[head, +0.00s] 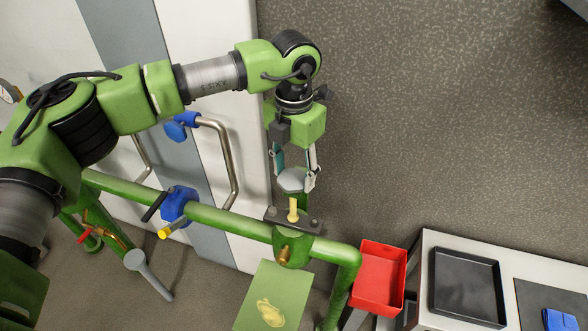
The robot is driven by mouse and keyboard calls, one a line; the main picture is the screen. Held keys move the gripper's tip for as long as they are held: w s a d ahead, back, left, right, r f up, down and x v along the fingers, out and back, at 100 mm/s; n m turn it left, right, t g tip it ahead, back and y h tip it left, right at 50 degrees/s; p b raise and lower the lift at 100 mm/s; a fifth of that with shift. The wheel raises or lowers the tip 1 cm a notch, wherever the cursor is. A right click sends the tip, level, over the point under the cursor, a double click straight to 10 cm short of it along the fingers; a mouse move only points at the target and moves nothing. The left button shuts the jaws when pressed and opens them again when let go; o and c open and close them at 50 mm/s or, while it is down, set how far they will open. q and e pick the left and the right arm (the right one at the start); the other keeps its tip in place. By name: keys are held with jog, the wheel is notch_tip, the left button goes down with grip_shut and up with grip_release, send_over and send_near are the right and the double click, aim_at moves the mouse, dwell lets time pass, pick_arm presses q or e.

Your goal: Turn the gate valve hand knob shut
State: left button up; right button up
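The gate valve (292,248) sits on the green pipe, with a dark flange and a yellow stem (293,208) rising from it. A grey faceted hand knob (291,179) is at the upper end of the valve. My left gripper (294,182) points down at the knob, one finger on each side of it, and both fingertips look to touch its rim. The knob's far side is hidden. Whether the valve is open or shut cannot be told. My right gripper is not in view.
A blue fitting (178,204) with a black lever sits further left on the green pipe (230,221). A bent metal handle (228,160) stands on the cabinet. A red bin (378,278), a black tray (467,286) and a blue item (560,320) are at right. Open floor lies beyond.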

pick_arm(q)
jog(key=c, duration=0.5)
jog(key=shift+o, duration=0.3)
